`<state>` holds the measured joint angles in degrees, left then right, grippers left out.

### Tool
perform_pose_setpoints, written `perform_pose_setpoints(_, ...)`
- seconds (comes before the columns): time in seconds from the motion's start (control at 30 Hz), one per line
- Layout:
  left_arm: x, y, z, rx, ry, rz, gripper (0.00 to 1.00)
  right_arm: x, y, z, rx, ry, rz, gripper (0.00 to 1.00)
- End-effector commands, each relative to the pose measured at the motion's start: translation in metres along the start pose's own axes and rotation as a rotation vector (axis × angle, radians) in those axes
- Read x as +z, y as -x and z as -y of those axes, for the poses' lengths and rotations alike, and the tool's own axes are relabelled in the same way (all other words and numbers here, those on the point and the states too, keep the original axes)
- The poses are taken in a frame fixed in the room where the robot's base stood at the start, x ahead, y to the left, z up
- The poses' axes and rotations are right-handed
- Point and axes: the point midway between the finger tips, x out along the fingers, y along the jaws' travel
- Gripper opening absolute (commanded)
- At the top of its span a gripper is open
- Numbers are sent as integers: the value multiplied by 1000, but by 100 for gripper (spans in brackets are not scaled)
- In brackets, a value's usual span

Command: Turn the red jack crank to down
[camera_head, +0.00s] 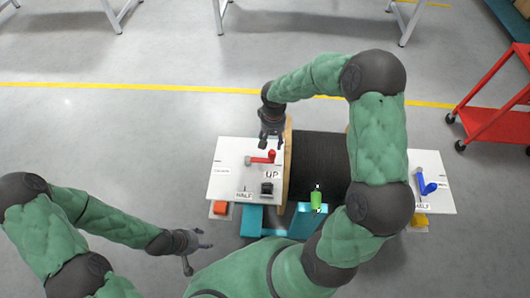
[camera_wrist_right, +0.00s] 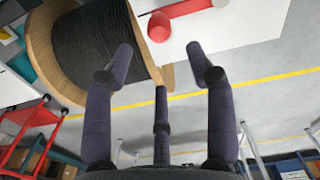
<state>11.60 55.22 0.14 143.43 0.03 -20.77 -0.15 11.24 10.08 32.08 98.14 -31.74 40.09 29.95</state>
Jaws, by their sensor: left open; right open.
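The red jack crank (camera_head: 262,159) sits on the white panel left of the cable reel. Its red arm runs to the right from a grey hub, with a red handle at the right end. Its red handle also shows at the top of the right wrist view (camera_wrist_right: 182,16). My right gripper (camera_head: 271,145) is open and empty, just above the handle in the head view, apart from it in the wrist view. Labels UP (camera_head: 272,175) and HALF (camera_head: 244,196) stand nearby; a left label is too small to read. My left gripper (camera_head: 198,246) is open and empty, low over the floor.
The black cable reel (camera_head: 318,160) with wooden flanges stands right of the crank. A blue crank (camera_head: 428,184) is on the right white panel. A green handle (camera_head: 316,199) stands before the reel. A red cart (camera_head: 495,115) is at the right. Floor at left is clear.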

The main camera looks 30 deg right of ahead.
Motion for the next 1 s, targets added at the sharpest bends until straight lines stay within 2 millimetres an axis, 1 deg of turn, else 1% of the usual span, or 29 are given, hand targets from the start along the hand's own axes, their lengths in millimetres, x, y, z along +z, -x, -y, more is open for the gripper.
perform_pose_setpoints(0.03, 0, -3, 1, 0, 0, 0, 57, 1, -8, 0, 0, 1, 3, 56)
perform_pose_setpoints(0.17, 0, -11, 4, 0, 0, 0, 57, 1, -30, 0, -1, 1, 3, 56)
perform_pose_setpoints(0.3, -1, -20, 7, 0, 0, 0, 57, 1, -56, 0, -1, 2, 4, 56)
perform_pose_setpoints(0.5, -1, -30, 11, 0, 0, 0, 57, 1, -86, 1, -2, 2, 2, 56)
perform_pose_setpoints(0.6, -1, -33, 12, 0, 0, 0, 57, 1, -95, 1, -3, 1, 2, 56)
perform_pose_setpoints(0.7, -1, -35, 12, 0, 0, 0, 57, 0, -100, 1, -2, 1, 1, 56)
perform_pose_setpoints(1.0, -1, -35, 12, 0, 0, 0, 57, 0, -102, 1, -2, 1, 0, 56)
